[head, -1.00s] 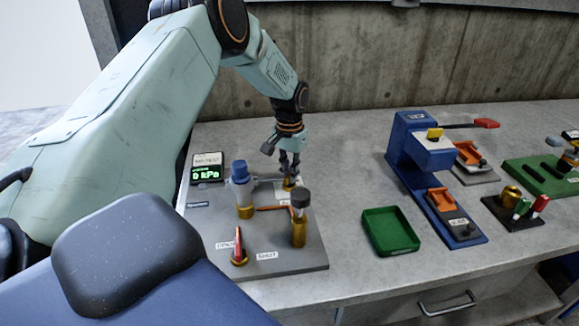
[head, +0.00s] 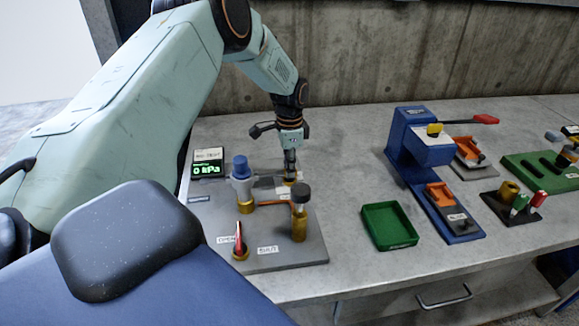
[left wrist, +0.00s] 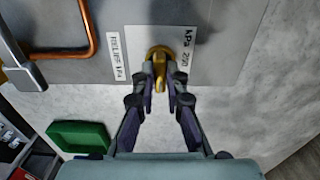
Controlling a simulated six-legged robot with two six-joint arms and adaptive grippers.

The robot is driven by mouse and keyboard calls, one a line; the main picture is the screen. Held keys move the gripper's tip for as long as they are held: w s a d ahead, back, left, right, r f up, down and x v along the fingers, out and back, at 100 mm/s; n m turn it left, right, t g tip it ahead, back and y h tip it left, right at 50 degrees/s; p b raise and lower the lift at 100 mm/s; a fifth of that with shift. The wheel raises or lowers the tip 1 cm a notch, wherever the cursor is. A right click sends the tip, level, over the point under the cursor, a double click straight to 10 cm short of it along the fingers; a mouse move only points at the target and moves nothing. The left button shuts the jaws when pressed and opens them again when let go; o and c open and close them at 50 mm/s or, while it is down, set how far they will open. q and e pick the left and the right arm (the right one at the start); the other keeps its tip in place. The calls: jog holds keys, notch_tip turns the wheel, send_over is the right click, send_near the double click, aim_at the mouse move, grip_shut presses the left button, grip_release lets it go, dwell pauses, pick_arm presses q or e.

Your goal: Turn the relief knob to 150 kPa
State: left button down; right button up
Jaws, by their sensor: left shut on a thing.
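In the head view the knob (head: 291,178) is at the back of the grey panel (head: 290,258), mostly hidden by my gripper. My left gripper (left wrist: 161,86) points down and is shut on the knob's handle; it also shows in the head view (head: 290,168). The display (head: 207,168) at the panel's back left reads 0 kPa in green. The knob's exact setting cannot be read. My right gripper is not in view.
A blue-capped fitting (head: 241,182), a dark-capped brass post (head: 299,215) and a red lever (head: 239,240) between OPEN and SHUT labels stand near the knob. A green tray (head: 389,226) and blue press (head: 424,150) stand to the right. Bare bench lies behind.

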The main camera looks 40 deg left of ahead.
pick_arm(q)
jog(key=shift+w+r+m, duration=0.1)
jog(key=shift+m, duration=0.3)
jog(key=c, duration=1.4)
grip_release()
notch_tip(320, 180, up, 12)
jog(key=shift+f, duration=0.1)
